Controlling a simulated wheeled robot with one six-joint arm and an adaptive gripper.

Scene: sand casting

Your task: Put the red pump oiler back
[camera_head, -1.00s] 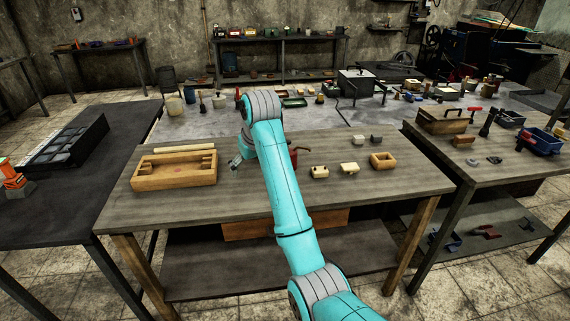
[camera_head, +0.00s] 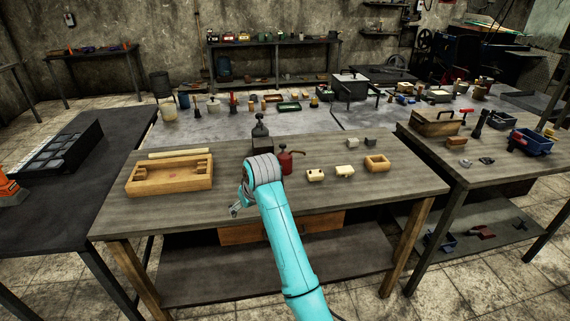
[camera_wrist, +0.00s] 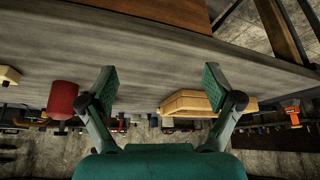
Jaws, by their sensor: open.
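The red pump oiler (camera_head: 285,163) stands upright on the grey-topped middle table, right of my arm's elbow-like joint in the head view. In the wrist view a red body (camera_wrist: 62,98), apparently the oiler, shows left of my gripper (camera_wrist: 158,82). The gripper's two fingers are spread wide with nothing between them. In the head view my gripper (camera_head: 236,209) is low over the table's front part, left of the oiler and apart from it, partly hidden by my arm.
A wooden frame (camera_head: 134,188) lies on the table's left; it also shows in the wrist view (camera_wrist: 188,103). The table's front right is clear.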

